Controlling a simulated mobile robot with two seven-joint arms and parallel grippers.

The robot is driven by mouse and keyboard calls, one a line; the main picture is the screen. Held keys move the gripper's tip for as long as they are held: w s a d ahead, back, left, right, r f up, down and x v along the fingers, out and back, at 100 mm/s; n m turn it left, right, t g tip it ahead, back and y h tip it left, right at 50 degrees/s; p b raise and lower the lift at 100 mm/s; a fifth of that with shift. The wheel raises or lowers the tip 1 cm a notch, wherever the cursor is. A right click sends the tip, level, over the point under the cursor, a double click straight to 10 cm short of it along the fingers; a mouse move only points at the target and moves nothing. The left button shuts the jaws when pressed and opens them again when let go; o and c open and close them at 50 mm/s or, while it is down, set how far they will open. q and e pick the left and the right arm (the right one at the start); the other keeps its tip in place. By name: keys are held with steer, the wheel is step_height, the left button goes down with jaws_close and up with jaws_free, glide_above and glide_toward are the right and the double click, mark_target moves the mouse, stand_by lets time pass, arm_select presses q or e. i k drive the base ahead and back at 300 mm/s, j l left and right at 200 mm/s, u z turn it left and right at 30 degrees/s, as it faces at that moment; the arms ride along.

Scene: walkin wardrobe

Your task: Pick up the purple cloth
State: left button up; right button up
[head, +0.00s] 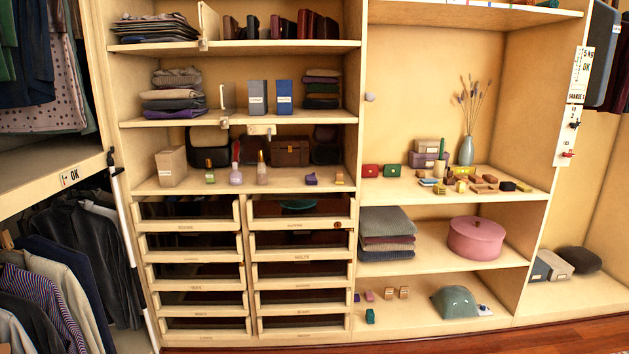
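Several purple things show in the head view, and I cannot tell for sure which is the purple cloth. A small crumpled-looking purple item (311,179) lies on the third shelf of the left bay, right of the bottles. A folded purple textile (176,114) lies at the bottom of a stack on the shelf above. A tiny purple-pink piece (369,296) sits on the low right shelf. Neither of my grippers is in view.
Bottles (236,174) and a beige box (171,167) stand left of the small purple item. Drawers (195,268) fill the space below. A vase (466,150), small blocks and a pink round box (475,238) occupy the right bay. Hanging clothes (75,260) line the left side.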

mark_target(311, 179)
steer(key=u, duration=2.1)
steer(key=z, duration=2.1)
steer(key=i+l+z, duration=0.1)
steer(key=i, duration=0.5)
steer(key=i+l, duration=0.25)
steer(key=i, duration=0.4)
steer(key=l+z, duration=0.05)
